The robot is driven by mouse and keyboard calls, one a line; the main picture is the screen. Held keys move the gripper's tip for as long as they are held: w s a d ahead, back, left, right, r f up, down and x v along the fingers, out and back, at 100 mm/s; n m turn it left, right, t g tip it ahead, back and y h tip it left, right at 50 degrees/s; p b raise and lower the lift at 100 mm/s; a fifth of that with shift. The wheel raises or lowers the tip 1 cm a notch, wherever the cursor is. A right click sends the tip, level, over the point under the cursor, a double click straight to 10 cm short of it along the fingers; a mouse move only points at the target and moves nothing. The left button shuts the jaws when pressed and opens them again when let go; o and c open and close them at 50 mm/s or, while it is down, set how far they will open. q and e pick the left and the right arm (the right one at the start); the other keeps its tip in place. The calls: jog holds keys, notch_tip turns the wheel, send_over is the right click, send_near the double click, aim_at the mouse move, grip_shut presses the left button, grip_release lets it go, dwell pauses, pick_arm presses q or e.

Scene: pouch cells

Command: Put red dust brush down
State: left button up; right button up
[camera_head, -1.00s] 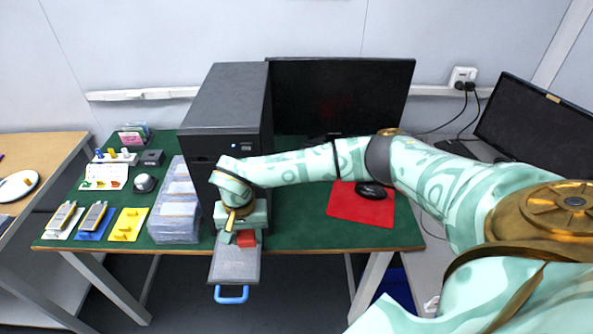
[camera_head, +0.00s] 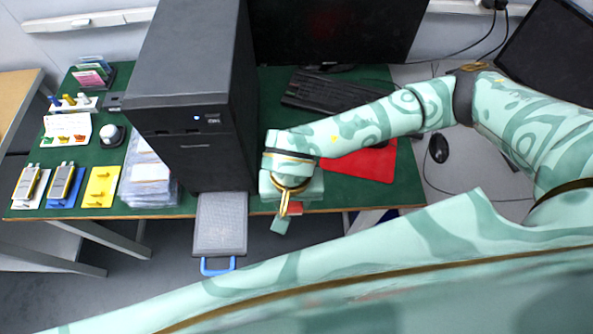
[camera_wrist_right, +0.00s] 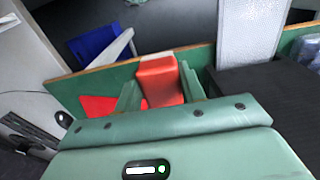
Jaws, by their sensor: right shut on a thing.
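The red dust brush (camera_wrist_right: 159,80) is held between the two fingers of my right gripper (camera_wrist_right: 160,92) in the wrist view. A pale strip shows along its far edge. In the head view my right gripper (camera_head: 283,212) is over the front edge of the green table (camera_head: 335,197), and only a bit of the red brush (camera_head: 295,207) shows behind the fingers. Whether the brush touches the table is hard to tell. My left gripper is not in view.
A grey board with a blue handle (camera_head: 219,226) juts from the table's front edge, left of my right gripper. Behind it stands a black computer tower (camera_head: 190,90). A red mat (camera_head: 365,162) lies right of the gripper. Clear pouches (camera_head: 148,175) and yellow parts (camera_head: 101,187) sit at left.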

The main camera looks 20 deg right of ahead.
jog(key=w+d+f, duration=0.1)
jog(key=w+f, duration=0.1)
jog(key=w, duration=0.1)
jog(key=w+d+f+b, duration=0.1)
jog(key=w+f, duration=0.2)
jog(key=w+f+b, duration=0.1)
jog(key=w+f, duration=0.1)
jog(key=w, duration=0.1)
jog(key=shift+w+d+f, duration=0.1)
jog(key=shift+d+f, duration=0.1)
jog(key=shift+d, duration=0.2)
jog(key=shift+w+f, duration=0.3)
jog(key=shift+w+d+f, duration=0.1)
jog(key=shift+w+f, duration=0.15)
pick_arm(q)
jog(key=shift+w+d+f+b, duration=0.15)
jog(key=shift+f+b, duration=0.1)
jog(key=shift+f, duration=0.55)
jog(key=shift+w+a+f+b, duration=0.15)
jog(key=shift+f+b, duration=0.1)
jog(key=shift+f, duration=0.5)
pick_arm(e)
jog(key=shift+w+f, duration=0.1)
jog(key=shift+f, duration=1.45)
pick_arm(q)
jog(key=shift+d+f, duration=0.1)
pick_arm(e)
jog(key=shift+f, duration=0.15)
jog(key=o, duration=0.9)
